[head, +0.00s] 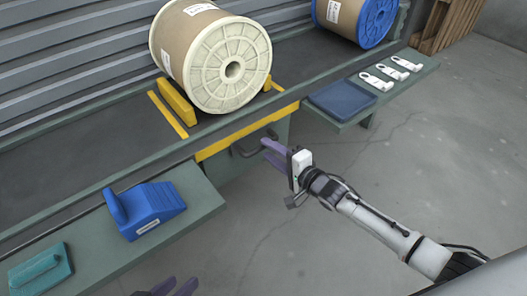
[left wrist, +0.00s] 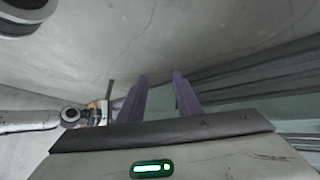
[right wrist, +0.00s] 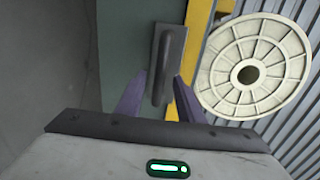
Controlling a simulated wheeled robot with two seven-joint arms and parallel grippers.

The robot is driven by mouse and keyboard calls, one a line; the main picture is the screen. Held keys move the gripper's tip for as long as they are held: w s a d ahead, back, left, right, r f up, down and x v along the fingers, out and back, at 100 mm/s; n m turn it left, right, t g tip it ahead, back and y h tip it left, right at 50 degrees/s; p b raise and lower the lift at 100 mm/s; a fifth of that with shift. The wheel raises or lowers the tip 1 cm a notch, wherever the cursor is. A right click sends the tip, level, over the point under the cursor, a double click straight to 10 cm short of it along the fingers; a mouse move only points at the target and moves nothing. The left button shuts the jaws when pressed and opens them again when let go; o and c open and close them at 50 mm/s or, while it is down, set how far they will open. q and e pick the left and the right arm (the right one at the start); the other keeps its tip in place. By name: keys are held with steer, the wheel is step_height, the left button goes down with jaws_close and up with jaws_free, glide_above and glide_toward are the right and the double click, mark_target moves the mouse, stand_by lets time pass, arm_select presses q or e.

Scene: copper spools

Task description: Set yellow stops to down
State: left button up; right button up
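A yellow stop (head: 177,103) stands raised against the left side of the beige spool (head: 228,67). A second yellow stop (head: 275,86) shows partly at the spool's right side. A grey lever handle (right wrist: 160,68) sits on a plate on the bench's green front, and it also shows in the head view (head: 249,151). My right gripper (head: 264,151) is open at this handle; in the right wrist view the handle lies between the fingers (right wrist: 158,98), and contact is unclear. My left gripper (head: 174,288) is open and empty at the bottom edge of the head view.
A blue tool-like block (head: 150,210) and a teal trowel-like tool (head: 40,270) lie on the left shelf. The right shelf holds a dark blue pad (head: 342,99) and several white tags (head: 390,72). A blue-flanged spool (head: 372,18) stands further back. Open floor lies in front.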

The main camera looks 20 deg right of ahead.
mark_target(265, 148)
steer(key=b+x, duration=0.1)
steer(key=x, duration=0.1)
steer(key=shift+w+a+f, duration=0.1)
steer(key=shift+w+f, duration=0.05)
steer(key=shift+w, duration=0.15)
arm_select(q)
steer(key=shift+w+d+r+t+h, duration=0.2)
steer(key=shift+d+r+t+h, duration=0.1)
steer(key=shift+d+r, duration=0.3)
arm_select(e)
steer(key=shift+w+a, duration=0.2)
steer(key=shift+w, duration=0.25)
arm_select(q)
steer(key=shift+a, duration=0.1)
arm_select(e)
jaws_close()
